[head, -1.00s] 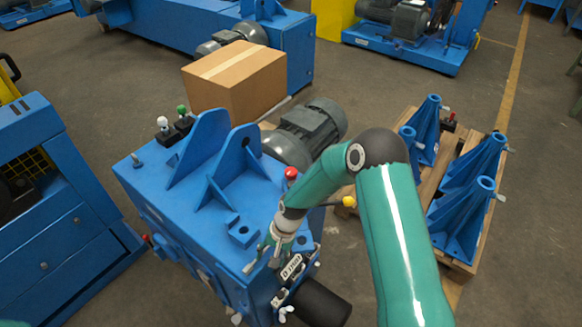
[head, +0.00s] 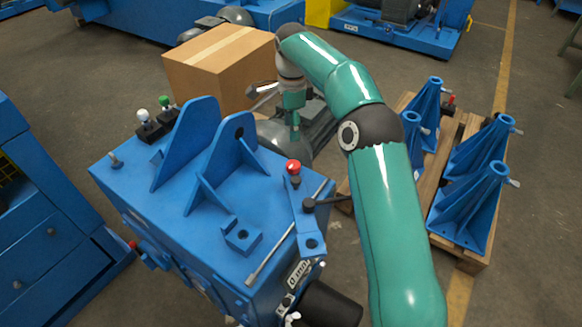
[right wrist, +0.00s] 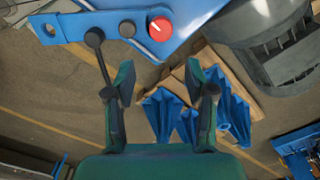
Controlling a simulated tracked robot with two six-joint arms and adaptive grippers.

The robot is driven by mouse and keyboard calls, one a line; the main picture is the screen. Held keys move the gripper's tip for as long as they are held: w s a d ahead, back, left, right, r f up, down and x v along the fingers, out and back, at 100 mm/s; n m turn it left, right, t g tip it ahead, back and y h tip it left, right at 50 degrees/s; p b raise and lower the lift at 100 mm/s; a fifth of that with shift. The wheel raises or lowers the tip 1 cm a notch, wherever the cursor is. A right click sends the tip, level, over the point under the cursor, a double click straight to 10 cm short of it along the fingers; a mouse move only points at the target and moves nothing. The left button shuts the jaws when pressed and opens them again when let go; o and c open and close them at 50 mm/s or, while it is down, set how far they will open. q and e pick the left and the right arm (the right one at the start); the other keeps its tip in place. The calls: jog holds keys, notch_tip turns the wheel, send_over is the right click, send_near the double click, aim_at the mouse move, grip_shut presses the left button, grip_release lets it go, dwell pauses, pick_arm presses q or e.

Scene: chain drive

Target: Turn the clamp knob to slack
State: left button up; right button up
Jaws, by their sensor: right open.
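A red knob (head: 293,166) stands at the upper end of a flat blue arm (head: 306,225) on the blue machine. A black lever (head: 325,200) pivots on the same arm. I cannot tell which of these is the clamp knob. In the right wrist view, the red knob (right wrist: 160,28) and black lever (right wrist: 101,62) lie at the top, and the lever's end meets or passes behind the left finger in that picture. My right gripper (head: 295,130) points down beyond the red knob. Its fingers (right wrist: 160,82) are apart, with nothing held between them. My left gripper is out of view.
The blue machine (head: 160,210) has upright plates on top. A cardboard box (head: 215,75) and a grey motor (right wrist: 262,45) are close to my right gripper. Blue stands (head: 470,190) sit on a pallet at right. A thin rod lies beside the blue arm.

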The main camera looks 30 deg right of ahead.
aim_at(294, 165)
jog(key=f, duration=0.7)
jog(key=f+b, duration=0.1)
jog(key=f, duration=0.6)
jog(key=shift+s+d+f, duration=0.15)
jog(key=shift+d+f, duration=0.05)
jog(key=shift+f, duration=0.2)
jog(key=c, duration=0.8)
jog(key=shift+a, duration=0.4)
jog(key=shift+c, duration=0.3)
jog(key=shift+d, duration=0.25)
jog(key=shift+d+n, duration=0.1)
jog(key=shift+n, duration=0.2)
